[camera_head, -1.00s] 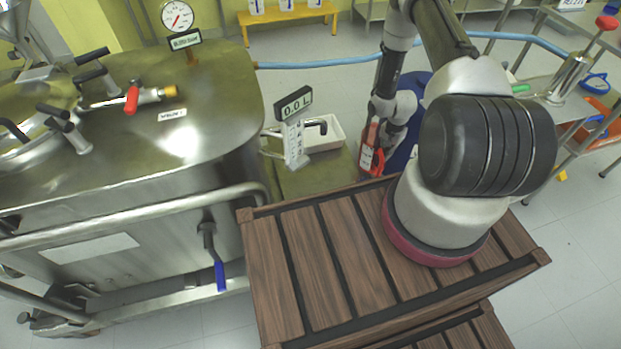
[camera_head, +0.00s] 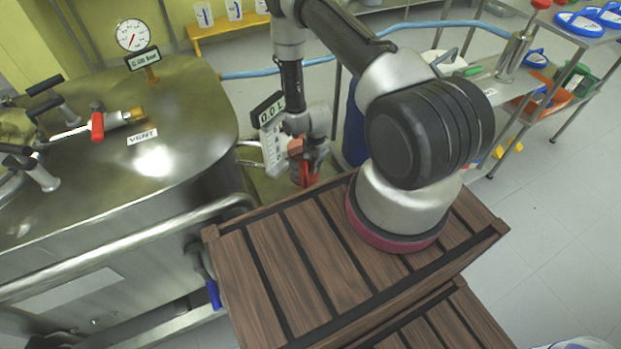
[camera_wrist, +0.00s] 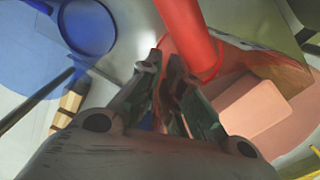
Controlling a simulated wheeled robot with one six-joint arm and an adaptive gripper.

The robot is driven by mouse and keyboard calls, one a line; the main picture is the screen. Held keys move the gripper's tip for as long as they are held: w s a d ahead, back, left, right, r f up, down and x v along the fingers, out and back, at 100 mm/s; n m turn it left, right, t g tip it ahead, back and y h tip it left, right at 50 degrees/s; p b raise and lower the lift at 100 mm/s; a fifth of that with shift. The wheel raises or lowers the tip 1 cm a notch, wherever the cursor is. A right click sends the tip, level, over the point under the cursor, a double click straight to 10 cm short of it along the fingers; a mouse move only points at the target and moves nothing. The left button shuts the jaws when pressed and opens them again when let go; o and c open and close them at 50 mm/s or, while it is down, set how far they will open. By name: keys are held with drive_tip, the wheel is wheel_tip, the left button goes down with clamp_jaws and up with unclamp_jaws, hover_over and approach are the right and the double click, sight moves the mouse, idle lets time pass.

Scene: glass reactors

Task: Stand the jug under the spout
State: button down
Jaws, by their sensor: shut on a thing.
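The red jug (camera_head: 305,174) is in my gripper (camera_head: 297,150), beside the steel vessel and just beyond the wooden platform. In the wrist view the fingers (camera_wrist: 166,85) close together at a red part (camera_wrist: 190,35), which looks like the jug's handle; an orange-red hollow shape lies beside it. My wrist and gripper cover part of the jug. The spout cannot be made out clearly, as my arm hides the area behind the display. The display (camera_head: 268,108) reads 0.0 L.
The steel vessel (camera_head: 160,170) with its rail and blue-handled valve (camera_head: 213,293) fills the left. The slatted wooden platform (camera_head: 270,265) is under my base. A blue drum (camera_head: 355,130) stands behind my arm. A blue hose crosses the back. A steel table with bins is at right.

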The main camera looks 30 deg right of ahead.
sight(311, 178)
drive_tip(key=f, duration=0.1)
drive_tip(key=a+f, duration=0.1)
drive_tip(key=shift+a+f, duration=0.1)
drive_tip(key=shift+f, duration=0.25)
drive_tip(key=shift+a+f, duration=0.15)
drive_tip(key=shift+f, duration=0.95)
drive_tip(key=shift+a+f, duration=0.15)
drive_tip(key=shift+f, duration=0.95)
drive_tip(key=c, duration=1.6)
unclamp_jaws()
drive_tip(key=shift+f, duration=0.1)
